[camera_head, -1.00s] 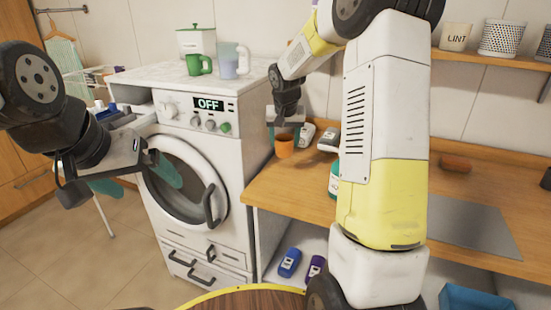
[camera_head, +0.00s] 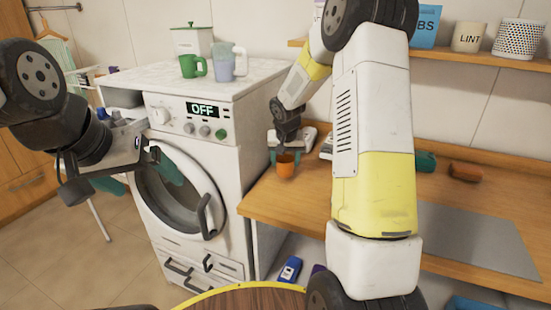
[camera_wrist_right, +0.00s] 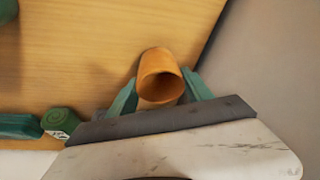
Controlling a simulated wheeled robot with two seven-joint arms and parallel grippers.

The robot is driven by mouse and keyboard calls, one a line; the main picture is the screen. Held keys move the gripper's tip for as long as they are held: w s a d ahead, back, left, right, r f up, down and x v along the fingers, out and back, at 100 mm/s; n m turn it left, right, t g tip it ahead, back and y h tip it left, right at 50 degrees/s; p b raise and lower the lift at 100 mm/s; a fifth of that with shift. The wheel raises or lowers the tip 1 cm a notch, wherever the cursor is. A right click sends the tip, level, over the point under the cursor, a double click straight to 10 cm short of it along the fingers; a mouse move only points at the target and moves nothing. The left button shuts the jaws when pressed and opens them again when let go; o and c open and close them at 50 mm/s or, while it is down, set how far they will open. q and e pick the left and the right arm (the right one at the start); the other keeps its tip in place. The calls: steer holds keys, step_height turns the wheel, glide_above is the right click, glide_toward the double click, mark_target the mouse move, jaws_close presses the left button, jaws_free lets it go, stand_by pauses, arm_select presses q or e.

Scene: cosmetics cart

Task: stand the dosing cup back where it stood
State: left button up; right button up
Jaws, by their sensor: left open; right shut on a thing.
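The orange dosing cup (camera_head: 286,167) is over the left end of the wooden counter, beside the washing machine. My right gripper (camera_head: 285,153) comes down from above and is shut on it. In the right wrist view the cup (camera_wrist_right: 159,76) sits between the two green fingers of the gripper (camera_wrist_right: 160,92), with its open mouth facing the camera and no contents visible. I cannot tell whether its base touches the counter. My left gripper (camera_head: 135,176) is open and empty in front of the washing machine door.
The wooden counter (camera_head: 285,212) is bare in front of the cup. A green-capped bottle (camera_wrist_right: 61,122) lies near the gripper. My right arm hides part of the counter.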

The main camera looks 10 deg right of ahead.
steer(key=shift+f, duration=0.65)
steer(key=shift+f, duration=0.15)
steer(key=o, duration=1.5)
steer(key=shift+c, duration=0.2)
steer(key=d+v, duration=0.1)
steer(key=v, duration=1.1)
steer(key=s+a+r+n+y, duration=0.1)
steer(key=s+r, duration=0.4)
steer(key=s, duration=0.2)
steer(key=s+a+r, duration=0.1)
steer(key=s+r, duration=0.3)
steer(key=s, duration=0.3)
steer(key=s+a+r+n+t+y, duration=0.1)
steer(key=s+a+n+y, duration=0.1)
steer(key=s, duration=1.2)
steer(key=shift+s+a+t, duration=0.4)
